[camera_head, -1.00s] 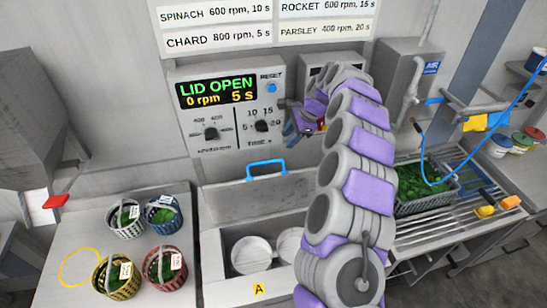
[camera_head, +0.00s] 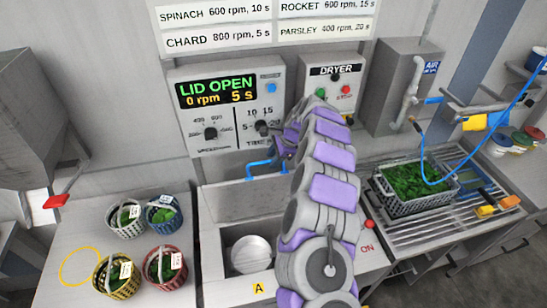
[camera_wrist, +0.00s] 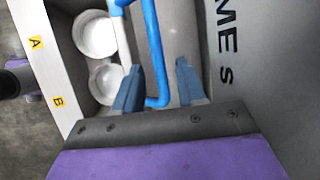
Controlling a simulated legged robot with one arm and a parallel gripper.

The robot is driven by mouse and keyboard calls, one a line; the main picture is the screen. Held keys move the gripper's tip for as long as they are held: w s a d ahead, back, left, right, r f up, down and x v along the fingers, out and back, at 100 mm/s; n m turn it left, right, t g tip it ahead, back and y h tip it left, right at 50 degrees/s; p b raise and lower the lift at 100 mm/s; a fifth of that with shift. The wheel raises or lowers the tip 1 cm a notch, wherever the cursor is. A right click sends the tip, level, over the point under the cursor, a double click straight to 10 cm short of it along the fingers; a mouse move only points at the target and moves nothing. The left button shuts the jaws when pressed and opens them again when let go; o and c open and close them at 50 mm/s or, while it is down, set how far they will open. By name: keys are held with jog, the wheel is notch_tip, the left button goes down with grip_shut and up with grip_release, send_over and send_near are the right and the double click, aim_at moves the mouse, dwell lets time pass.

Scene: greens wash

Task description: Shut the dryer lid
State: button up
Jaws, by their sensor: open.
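The dryer lid (camera_head: 235,197) stands raised behind the tub, with its blue handle (camera_head: 258,163) at the top edge. The display (camera_head: 215,91) reads "LID OPEN, 0 rpm, 5 s". In the wrist view, my open gripper (camera_wrist: 158,82) has its two blue fingers on either side of the handle bar (camera_wrist: 155,55). I cannot tell whether either finger touches it. In the head view my arm hides part of the gripper and the right part of the lid. One white round bowl (camera_head: 251,254) shows in the tub; the wrist view shows two.
Several small baskets of greens (camera_head: 168,268) stand on the left counter beside a yellow ring (camera_head: 80,266). A grey basket of greens (camera_head: 417,187) sits on the right drainboard (camera_head: 440,236). The control panel (camera_head: 228,135) is close behind the handle.

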jog(key=shift+d, duration=0.1)
jog(key=shift+d, duration=0.1)
jog(key=shift+c, duration=1.4)
grip_shut()
